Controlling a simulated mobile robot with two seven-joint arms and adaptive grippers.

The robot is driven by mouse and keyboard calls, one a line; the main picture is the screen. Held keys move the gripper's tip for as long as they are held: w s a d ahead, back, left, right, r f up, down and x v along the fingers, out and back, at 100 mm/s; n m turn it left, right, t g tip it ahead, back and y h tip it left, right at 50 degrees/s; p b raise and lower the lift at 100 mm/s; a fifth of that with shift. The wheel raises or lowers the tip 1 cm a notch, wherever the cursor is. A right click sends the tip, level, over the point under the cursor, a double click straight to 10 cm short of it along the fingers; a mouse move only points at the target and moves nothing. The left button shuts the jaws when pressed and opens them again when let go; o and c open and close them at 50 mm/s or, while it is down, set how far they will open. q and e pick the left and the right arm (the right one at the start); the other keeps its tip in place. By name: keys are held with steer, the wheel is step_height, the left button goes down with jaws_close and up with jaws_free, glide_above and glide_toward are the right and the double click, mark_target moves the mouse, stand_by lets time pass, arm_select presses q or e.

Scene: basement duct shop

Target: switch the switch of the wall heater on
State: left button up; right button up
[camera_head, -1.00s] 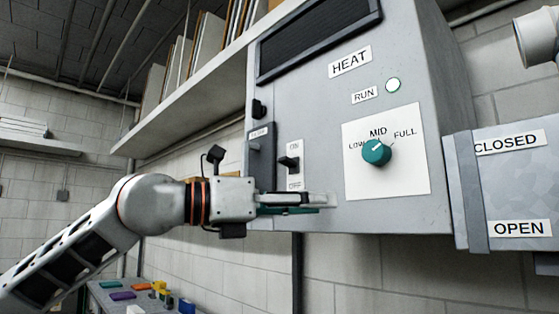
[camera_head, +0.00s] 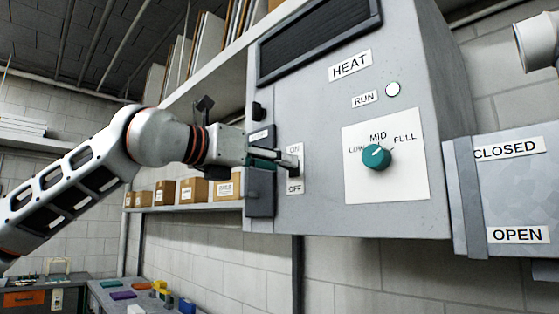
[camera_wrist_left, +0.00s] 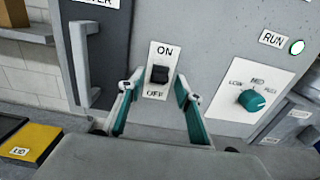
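The wall heater (camera_head: 330,195) is a grey box marked HEAT. Its switch plate (camera_head: 294,185), marked ON above and OFF below, is at the lower left of the front. In the left wrist view the black switch lever (camera_wrist_left: 160,74) sits on this plate; I cannot tell its setting for sure. My left gripper (camera_head: 288,161) is in front of the plate and hides the lever in the head view. In the left wrist view its two teal fingers (camera_wrist_left: 158,90) are apart, one on each side of the lever, with nothing held. My right gripper is not in view.
A teal dial (camera_head: 376,156) and a pale RUN lamp (camera_head: 393,90) are right of the switch. A grey handle (camera_head: 260,185) stands out just left of it. A box marked CLOSED and OPEN (camera_head: 510,190) is at right. Shelves with cartons (camera_head: 194,190) run behind my arm.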

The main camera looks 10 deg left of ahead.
arm_select(q)
steer(key=shift+w+d, duration=0.35)
steer(key=shift+w, duration=0.15)
jaws_close()
steer(key=g+p, duration=0.1)
steer(key=p, duration=0.2)
steer(key=shift+r+y+p, duration=0.3)
steer(key=shift+r+p, duration=0.05)
steer(key=shift+p, duration=0.05)
jaws_free()
